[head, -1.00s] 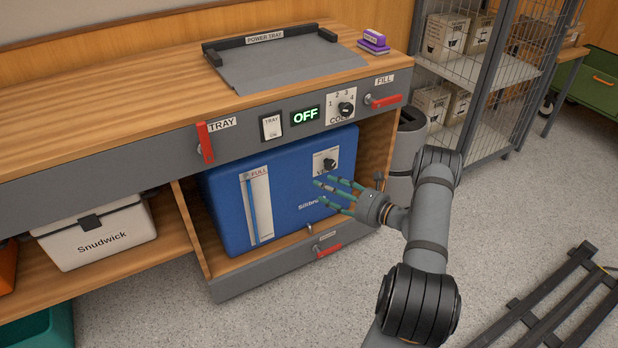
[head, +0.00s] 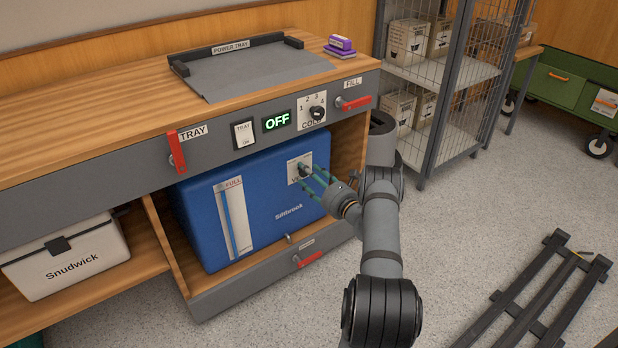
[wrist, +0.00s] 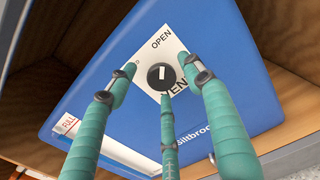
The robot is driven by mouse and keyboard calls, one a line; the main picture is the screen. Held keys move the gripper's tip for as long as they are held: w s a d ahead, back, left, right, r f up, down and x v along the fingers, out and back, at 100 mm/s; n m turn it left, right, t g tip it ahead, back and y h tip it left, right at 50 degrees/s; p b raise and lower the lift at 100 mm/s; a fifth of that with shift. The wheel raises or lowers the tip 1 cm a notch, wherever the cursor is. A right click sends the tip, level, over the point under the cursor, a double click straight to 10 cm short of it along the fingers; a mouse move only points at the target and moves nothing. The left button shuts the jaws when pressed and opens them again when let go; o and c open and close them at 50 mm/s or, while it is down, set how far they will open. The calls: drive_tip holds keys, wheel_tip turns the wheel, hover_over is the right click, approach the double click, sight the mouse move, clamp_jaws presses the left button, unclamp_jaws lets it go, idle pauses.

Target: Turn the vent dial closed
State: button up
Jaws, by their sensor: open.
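The vent dial (wrist: 160,76) is a round black knob with a white mark, on a white plate on the blue Siltbrook box (head: 250,205). In the wrist view the mark runs roughly up the picture, toward the word OPEN; I cannot tell its exact angle. The plate's left corner label is mostly hidden by a finger, and the VENT label is partly covered. My gripper (head: 314,180) has green fingers, spread open around the dial in the wrist view (wrist: 162,82). No finger is clearly closed on the knob; contact is unclear.
The box sits in a wooden bay under the counter (head: 110,120). Above it are a COLD knob (head: 317,113), an OFF display (head: 276,121) and red TRAY (head: 176,150) and FILL (head: 357,102) handles.

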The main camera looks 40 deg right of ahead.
drive_tip(key=shift+w, duration=0.1)
drive_tip(key=shift+c, duration=1)
drive_tip(key=shift+r, duration=0.1)
drive_tip(key=c, duration=0.9)
